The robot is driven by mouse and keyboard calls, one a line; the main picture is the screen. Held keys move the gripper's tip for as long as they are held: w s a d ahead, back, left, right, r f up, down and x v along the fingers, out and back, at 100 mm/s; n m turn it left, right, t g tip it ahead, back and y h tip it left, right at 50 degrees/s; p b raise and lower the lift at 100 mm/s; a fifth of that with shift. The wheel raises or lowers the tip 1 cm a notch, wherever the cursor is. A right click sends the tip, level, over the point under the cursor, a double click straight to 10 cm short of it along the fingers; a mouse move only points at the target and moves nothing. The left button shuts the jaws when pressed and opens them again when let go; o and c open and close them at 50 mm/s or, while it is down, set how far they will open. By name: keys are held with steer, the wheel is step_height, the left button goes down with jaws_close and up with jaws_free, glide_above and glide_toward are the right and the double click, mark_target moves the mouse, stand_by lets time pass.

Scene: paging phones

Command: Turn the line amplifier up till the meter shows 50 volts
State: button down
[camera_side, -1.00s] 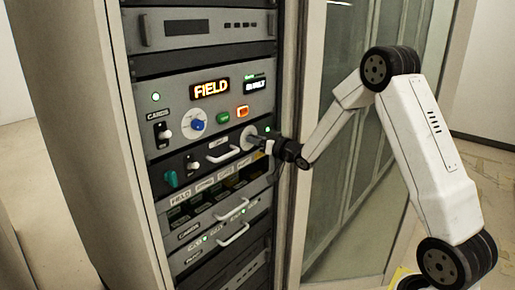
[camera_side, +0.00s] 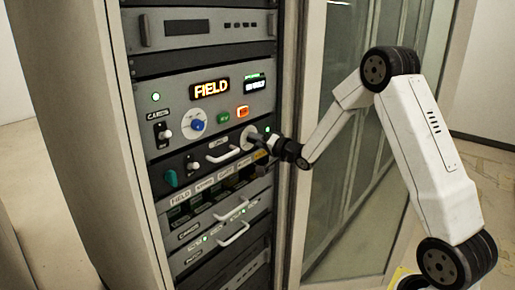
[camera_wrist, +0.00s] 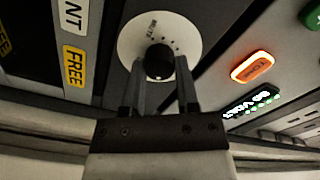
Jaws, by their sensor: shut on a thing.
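The line amplifier knob (camera_wrist: 159,61) is small and black, in front of a round white dial plate (camera_wrist: 178,28) with small marks. My gripper (camera_wrist: 160,75) has its two fingers shut on either side of the knob. In the side view my gripper (camera_side: 262,138) meets the dial plate (camera_side: 246,136) from the right and hides the knob. The meter (camera_side: 254,83) is a small lit display at the upper right of the panel. It also shows tilted in the wrist view (camera_wrist: 252,103), with a "VOLT" text and green dots; its number is hard to read.
An amber FIELD display (camera_side: 211,88), an orange button (camera_side: 243,112), a green button (camera_side: 222,117) and a blue-centred dial (camera_side: 197,124) are on the panel above. The cabinet's door frame (camera_side: 296,220) is close beside my gripper.

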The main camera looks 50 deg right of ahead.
steer(key=shift+m, duration=0.3)
steer(key=shift+c, duration=1.8)
jaws_free()
steer(key=s, duration=0.7)
steer(key=shift+s, duration=0.4)
